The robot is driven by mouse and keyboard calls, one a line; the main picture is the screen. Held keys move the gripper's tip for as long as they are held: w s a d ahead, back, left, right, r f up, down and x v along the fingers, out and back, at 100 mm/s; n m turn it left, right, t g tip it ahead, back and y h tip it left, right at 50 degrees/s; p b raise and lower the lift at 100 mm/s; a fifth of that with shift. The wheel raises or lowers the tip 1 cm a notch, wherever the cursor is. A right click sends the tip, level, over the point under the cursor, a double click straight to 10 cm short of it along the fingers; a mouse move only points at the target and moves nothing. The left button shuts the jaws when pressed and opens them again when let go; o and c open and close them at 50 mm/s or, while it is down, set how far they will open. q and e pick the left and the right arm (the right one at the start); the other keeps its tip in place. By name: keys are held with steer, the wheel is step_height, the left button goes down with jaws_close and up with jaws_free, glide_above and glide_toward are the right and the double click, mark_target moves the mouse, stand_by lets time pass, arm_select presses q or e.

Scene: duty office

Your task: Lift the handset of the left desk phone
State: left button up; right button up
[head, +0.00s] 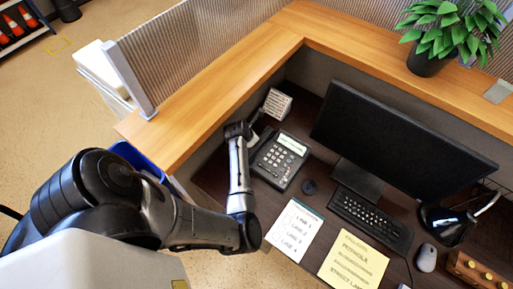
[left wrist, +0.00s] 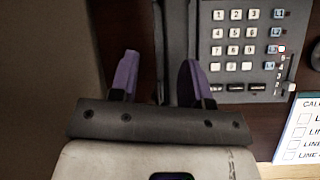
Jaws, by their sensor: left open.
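The dark desk phone (head: 281,160) sits on the desk near the inner corner, with a small screen and a keypad; its keypad side also shows in the left wrist view (left wrist: 240,45). It is the only phone in view. Its handset (left wrist: 175,40) lies along the left side of the phone and seems to rest in place. My left gripper (left wrist: 160,68) is open and above the handset, with purple fingers. The right finger overlaps the handset's right edge in the picture; the left finger is to its left. I cannot tell whether either touches. In the head view, my left gripper (head: 240,131) partly hides the handset.
A raised wooden counter (head: 215,100) borders the desk behind and left. A small pale block (head: 277,103) stands behind the phone.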

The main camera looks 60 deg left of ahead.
mark_target(259, 143)
arm_select(q)
steer(key=f+n, duration=0.1)
steer(key=f, duration=0.1)
steer(key=d+f+n, duration=0.1)
steer(key=shift+w+f+n+b, duration=0.1)
steer(key=shift+w+n+b, duration=0.2)
steer(key=shift+w+b, duration=0.1)
steer(key=shift+w+d+f+n+h+b, duration=0.15)
steer(key=shift+f+n+h+b, duration=0.15)
steer(key=shift+f, duration=0.2)
steer(key=b+x, duration=0.3)
steer(key=b, duration=0.1)
steer(key=shift+w+f+b, duration=0.1)
steer(key=shift+f+b, duration=0.15)
steer(key=shift+b, duration=0.1)
steer(key=shift+w+a+f+b, duration=0.25)
steer(key=shift+w+f+b, duration=0.1)
steer(key=shift+b, duration=0.45)
steer(key=shift+c, duration=0.3)
